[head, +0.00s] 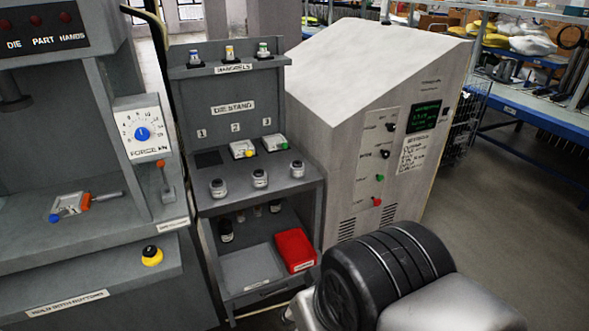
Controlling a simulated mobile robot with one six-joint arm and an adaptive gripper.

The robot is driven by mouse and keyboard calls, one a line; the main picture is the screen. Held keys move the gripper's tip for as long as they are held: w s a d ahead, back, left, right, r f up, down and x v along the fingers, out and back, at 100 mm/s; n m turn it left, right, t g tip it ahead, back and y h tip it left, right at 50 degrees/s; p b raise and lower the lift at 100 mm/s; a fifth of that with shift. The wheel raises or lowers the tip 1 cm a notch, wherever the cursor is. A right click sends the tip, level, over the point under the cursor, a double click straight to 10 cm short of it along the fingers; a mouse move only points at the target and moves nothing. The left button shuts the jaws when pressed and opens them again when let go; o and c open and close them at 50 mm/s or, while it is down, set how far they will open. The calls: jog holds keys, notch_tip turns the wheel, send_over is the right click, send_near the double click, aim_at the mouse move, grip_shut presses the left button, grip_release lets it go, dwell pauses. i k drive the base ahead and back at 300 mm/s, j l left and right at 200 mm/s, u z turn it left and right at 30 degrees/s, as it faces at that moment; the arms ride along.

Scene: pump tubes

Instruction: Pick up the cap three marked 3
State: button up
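Three small grey, round-topped pieces stand in a row along the front of the die stand shelf: a left one (218,188), a middle one (260,178) and a right one (297,169). They look like caps, but any mark on them is too small to read. The die stand (232,109) has numbers 1, 2 and 3 on its back panel; the right piece stands nearest the 3. My arm fills the lower right, apart from the stand. My gripper is not in view.
Dies, one with a yellow part (243,149) and one with green (275,142), sit behind the row. Mandrels (230,53) stand on top. A red bin (295,251) and dark bottles are below. The press (65,215) is left, a grey cabinet (375,80) right.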

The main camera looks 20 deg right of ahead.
aim_at(218, 193)
jog(key=i+j+z, duration=0.15)
jog(key=i, duration=0.3)
jog(key=i+j+z, duration=0.1)
jog(key=i, duration=0.35)
jog(key=i+j+z, duration=0.15)
jog(key=i, duration=0.25)
jog(key=i+j+z, duration=0.15)
jog(key=i, duration=0.25)
jog(key=j, duration=0.1)
